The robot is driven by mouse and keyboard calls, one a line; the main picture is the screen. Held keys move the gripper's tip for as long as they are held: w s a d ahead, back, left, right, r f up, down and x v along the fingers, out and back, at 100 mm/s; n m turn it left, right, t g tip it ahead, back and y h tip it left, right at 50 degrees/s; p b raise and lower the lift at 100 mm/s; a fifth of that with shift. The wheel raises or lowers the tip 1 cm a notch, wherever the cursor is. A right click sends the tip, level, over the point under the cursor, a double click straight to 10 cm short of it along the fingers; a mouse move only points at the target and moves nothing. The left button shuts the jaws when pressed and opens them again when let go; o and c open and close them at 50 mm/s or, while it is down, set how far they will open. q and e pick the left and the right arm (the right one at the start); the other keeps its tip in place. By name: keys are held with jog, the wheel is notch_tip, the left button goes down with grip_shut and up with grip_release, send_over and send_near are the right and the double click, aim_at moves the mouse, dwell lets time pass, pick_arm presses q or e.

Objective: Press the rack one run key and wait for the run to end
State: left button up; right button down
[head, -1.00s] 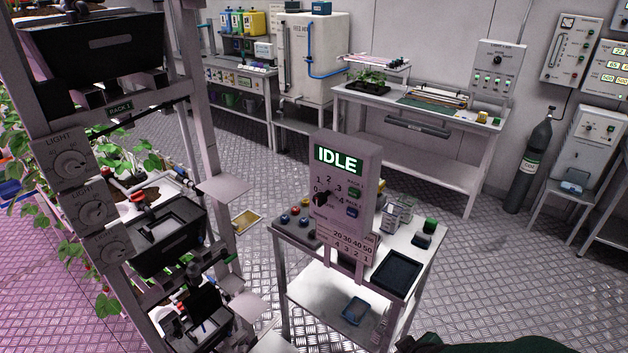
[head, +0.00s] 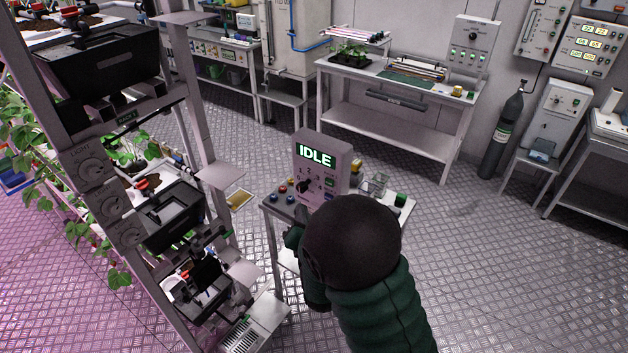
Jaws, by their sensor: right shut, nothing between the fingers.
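The control panel (head: 301,146) stands upright on a small white table, and its display (head: 315,157) reads IDLE. On its face are a black selector knob (head: 306,185), a green key (head: 330,181) and, below that, a blue key (head: 328,196); their labels are too small to read. My right arm covers the panel's lower part. My right gripper (head: 295,232) is shut and empty, low in front of the panel's lower left; its tips are dark and partly hidden by my arm. Contact with the panel cannot be told. My left gripper is not in view.
A tall rack (head: 205,120) with plant trays and light dials stands close on the left. Coloured buttons (head: 283,188) sit on the small table (head: 268,205) left of the panel. A workbench (head: 390,128) stands behind. The floor to the right is clear.

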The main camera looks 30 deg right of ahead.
jog(key=b, duration=0.1)
send_near(325, 191)
jog(key=w+r, duration=0.2)
jog(key=w, duration=0.1)
jog(key=w+r, duration=0.1)
jog(key=shift+w, duration=0.4)
jog(key=shift+a, duration=0.15)
jog(key=shift+r, duration=0.1)
dwell(1.4)
jog(key=shift+w+d, duration=0.15)
jog(key=shift+d, duration=0.25)
